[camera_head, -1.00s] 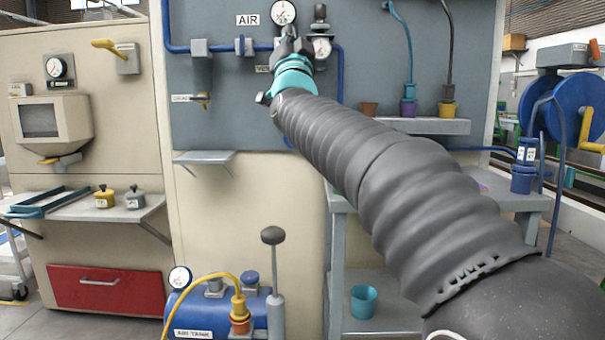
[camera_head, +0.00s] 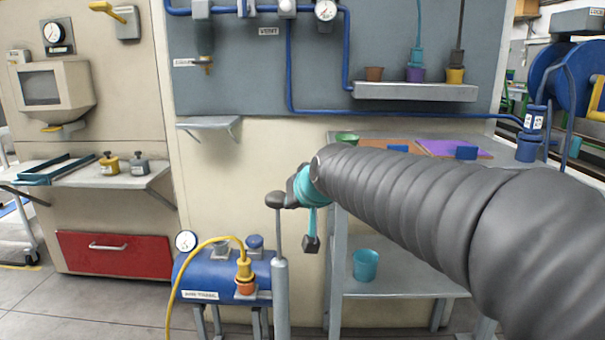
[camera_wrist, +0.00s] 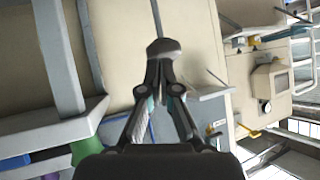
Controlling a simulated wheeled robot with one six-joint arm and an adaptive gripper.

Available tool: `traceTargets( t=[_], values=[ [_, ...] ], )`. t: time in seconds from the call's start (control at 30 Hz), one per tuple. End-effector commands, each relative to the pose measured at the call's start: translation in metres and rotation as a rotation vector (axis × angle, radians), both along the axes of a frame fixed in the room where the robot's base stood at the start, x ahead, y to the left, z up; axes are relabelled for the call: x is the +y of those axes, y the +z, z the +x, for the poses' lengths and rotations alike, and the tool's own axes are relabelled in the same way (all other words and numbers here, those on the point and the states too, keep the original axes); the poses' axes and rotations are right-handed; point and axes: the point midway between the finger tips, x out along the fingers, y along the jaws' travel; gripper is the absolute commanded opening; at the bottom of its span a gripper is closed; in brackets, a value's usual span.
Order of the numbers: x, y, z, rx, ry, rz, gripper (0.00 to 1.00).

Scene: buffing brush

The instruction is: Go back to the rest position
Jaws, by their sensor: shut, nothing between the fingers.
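My gripper (camera_head: 289,198) is at the end of my dark ribbed arm, beyond the teal wrist, in front of the cream cabinet front. In the wrist view its two fingers (camera_wrist: 163,75) are closed together and hold nothing. The dark knob (camera_wrist: 163,46) of an upright grey rod lies just past the fingertips there. In the head view the same knob (camera_head: 274,199) overlaps the gripper's end; I cannot tell whether they touch.
The blue air tank (camera_head: 225,277) with a yellow hose stands left of the rod. A grey shelf unit (camera_head: 400,286) with a teal cup (camera_head: 366,265) is at right. A small wall shelf (camera_head: 209,124) juts out above left.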

Motion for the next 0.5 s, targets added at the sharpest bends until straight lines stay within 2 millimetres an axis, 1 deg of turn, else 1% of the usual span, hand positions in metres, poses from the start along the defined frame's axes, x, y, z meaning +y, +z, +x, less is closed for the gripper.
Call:
traceTargets(
  t=[0.03, 0.07, 0.1, 0.17, 0.2, 0.27, 0.3, 0.37, 0.4, 0.5],
  values=[
    [-0.016, -0.018, -0.023, 0.060, -0.005, -0.035, 0.00],
    [-0.026, -0.029, -0.036, 0.098, -0.007, -0.056, 0.00],
    [-0.037, -0.043, -0.054, 0.146, -0.009, -0.084, 0.00],
    [-0.056, -0.064, -0.082, 0.219, -0.016, -0.122, 0.00],
    [-0.068, -0.077, -0.102, 0.264, -0.022, -0.145, 0.00],
    [-0.086, -0.095, -0.132, 0.330, -0.033, -0.178, 0.00],
    [-0.098, -0.107, -0.152, 0.372, -0.041, -0.197, 0.00],
    [-0.116, -0.124, -0.183, 0.430, -0.056, -0.224, 0.00],
    [-0.127, -0.134, -0.204, 0.463, -0.070, -0.237, 0.00],
    [-0.150, -0.153, -0.246, 0.514, -0.107, -0.258, 0.00]
  ],
)
